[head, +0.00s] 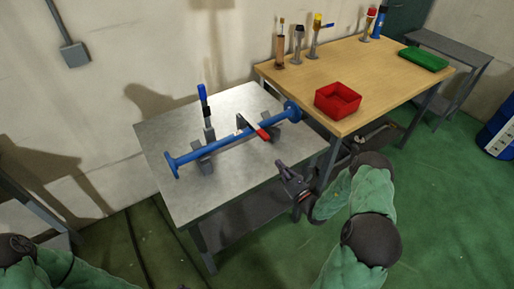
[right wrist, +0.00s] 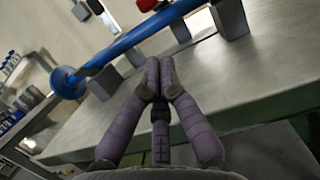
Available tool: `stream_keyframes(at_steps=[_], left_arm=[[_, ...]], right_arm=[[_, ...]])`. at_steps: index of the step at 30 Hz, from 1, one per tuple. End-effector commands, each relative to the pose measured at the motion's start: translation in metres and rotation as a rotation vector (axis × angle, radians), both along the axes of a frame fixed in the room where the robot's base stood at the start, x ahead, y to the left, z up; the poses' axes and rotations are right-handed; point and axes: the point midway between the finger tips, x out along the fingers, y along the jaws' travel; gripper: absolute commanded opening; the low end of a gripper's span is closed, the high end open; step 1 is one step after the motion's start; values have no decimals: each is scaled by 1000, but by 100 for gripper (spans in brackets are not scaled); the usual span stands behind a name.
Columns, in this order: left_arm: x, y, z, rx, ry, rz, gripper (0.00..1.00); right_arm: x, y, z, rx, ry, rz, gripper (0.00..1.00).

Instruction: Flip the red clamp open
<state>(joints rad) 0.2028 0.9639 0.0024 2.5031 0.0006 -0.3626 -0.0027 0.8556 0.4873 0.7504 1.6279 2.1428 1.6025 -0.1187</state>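The red clamp (head: 263,133) has a red handle lying low, pointing to the lower right, near the right end of a blue flanged pipe (head: 225,143). A bit of the red clamp (right wrist: 148,4) shows at the top edge of the right wrist view. The blue pipe (right wrist: 140,38) crosses above my fingers there. My right gripper (head: 282,170) is at the table's right front edge, in front of the red clamp and apart from it. In the right wrist view its fingertips (right wrist: 159,78) are together with nothing between them. My left gripper is out of view; only its arm shows.
The pipe rests on grey supports on a metal table (head: 165,138). A clamp with an upright blue handle (head: 202,93) stands behind the pipe. A wooden table (head: 300,80) at right holds a red bin (head: 338,98), several upright tools and a green tray (head: 423,59).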

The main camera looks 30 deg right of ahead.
Motion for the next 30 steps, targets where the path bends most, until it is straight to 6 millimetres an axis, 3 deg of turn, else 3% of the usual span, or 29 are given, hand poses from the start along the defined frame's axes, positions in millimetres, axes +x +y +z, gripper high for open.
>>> stream_keyframes(at_steps=[14,30], left_arm=[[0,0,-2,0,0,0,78],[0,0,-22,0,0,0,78]], right_arm=[[2,-5,2,-1,-12,-19,0],[78,2,19,-1,-13,-16,0]])
